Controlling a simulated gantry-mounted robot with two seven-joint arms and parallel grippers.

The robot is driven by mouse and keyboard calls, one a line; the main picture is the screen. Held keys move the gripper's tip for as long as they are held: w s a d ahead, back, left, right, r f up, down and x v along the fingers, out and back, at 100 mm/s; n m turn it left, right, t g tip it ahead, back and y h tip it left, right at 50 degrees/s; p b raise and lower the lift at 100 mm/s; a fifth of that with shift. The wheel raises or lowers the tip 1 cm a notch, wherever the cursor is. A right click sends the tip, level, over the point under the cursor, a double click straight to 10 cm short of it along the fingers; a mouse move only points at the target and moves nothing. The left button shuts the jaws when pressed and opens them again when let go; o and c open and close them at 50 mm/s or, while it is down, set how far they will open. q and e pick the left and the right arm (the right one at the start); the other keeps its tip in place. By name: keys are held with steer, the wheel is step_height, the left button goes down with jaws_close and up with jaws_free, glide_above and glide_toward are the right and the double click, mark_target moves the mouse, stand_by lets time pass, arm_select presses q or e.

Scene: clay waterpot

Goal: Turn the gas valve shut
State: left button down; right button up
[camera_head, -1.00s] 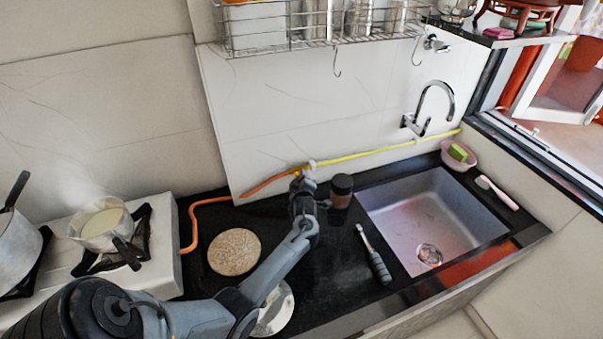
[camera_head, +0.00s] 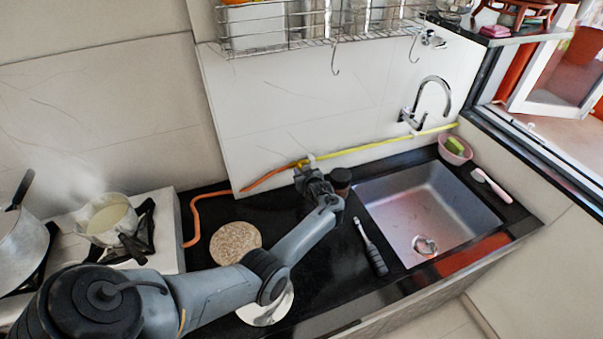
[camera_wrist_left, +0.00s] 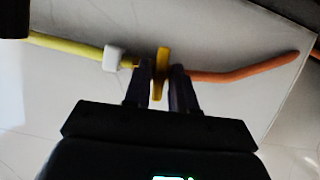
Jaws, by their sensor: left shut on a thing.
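The gas valve has a yellow handle (camera_wrist_left: 161,70) that shows in the left wrist view between a yellow pipe (camera_wrist_left: 70,48) and an orange hose (camera_wrist_left: 240,72). My left gripper (camera_wrist_left: 161,85) is shut on this handle, one dark finger on each side of it. In the head view my left gripper (camera_head: 305,172) is at the wall where the yellow pipe (camera_head: 380,148) meets the orange hose (camera_head: 265,179). There the gripper hides most of the valve. The right gripper is not in view.
A dark jar (camera_head: 341,180) stands just right of the gripper. A pot of milk (camera_head: 108,218) is on the stove at left. A wire rack (camera_head: 290,42) hangs above.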

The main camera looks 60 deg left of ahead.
arm_select(q)
steer(key=shift+m, duration=0.4)
stand_by(0.3)
steer(key=c, duration=1.2)
jaws_free()
steer(key=shift+o, duration=0.2)
steer(key=p+v, duration=0.2)
steer(key=v, duration=0.8)
steer(key=shift+d+r, duration=0.15)
steer(key=shift+d, duration=0.25)
steer(key=shift+w, duration=0.1)
